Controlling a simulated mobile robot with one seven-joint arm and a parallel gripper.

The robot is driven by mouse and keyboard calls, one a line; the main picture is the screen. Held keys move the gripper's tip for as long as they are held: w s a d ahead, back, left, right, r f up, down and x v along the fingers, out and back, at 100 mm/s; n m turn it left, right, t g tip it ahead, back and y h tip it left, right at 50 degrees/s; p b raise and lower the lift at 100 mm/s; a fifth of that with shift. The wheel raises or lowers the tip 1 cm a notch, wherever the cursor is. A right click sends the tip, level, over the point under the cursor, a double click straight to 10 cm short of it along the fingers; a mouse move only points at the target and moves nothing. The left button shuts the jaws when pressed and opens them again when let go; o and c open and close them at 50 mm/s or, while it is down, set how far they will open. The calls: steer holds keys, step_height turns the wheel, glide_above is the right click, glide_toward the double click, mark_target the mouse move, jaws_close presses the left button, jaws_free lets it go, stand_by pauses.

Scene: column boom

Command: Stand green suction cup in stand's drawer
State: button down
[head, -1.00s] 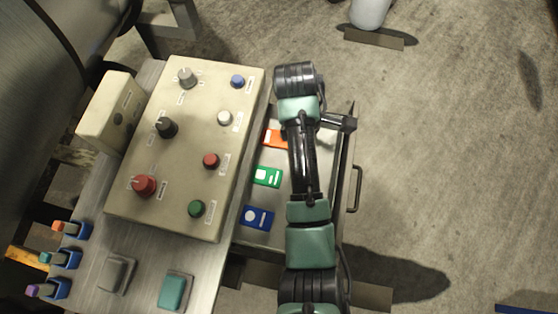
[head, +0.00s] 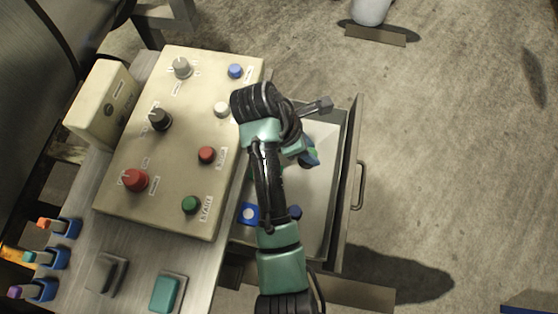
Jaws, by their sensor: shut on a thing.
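The stand's drawer (head: 322,228) is pulled open on the right of the stand (head: 215,262). In the head view my arm reaches over it, and my gripper (head: 308,157) is low over the drawer's middle, at its inner right side. My gripper is shut on a small green thing (head: 314,149), which looks like the green suction cup; only a little of it shows. I cannot tell whether it touches the drawer floor. A blue pad with a white mark (head: 249,214) lies in the drawer. My arm hides the orange and green pads.
A beige control box (head: 185,130) with knobs and buttons sits on the stand, close left of my arm. The drawer's front panel and handle (head: 360,186) stand to the right. A small dark blue round thing (head: 295,212) shows beside my arm. The floor farther right is mostly clear.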

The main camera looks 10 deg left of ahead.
steer(key=f+n+t+b, duration=0.2)
steer(key=shift+w+a+n, duration=0.2)
steer(key=shift+w+n, duration=0.05)
steer(key=shift+n, duration=0.15)
steer(key=w+n+t+b, duration=0.1)
steer(key=n+t+b, duration=0.1)
steer(key=b, duration=0.2)
glide_above(301, 169)
steer(key=shift+n, duration=0.4)
step_height(301, 169, down, 10)
steer(key=shift+f, duration=0.1)
steer(key=c, duration=0.5)
jaws_free()
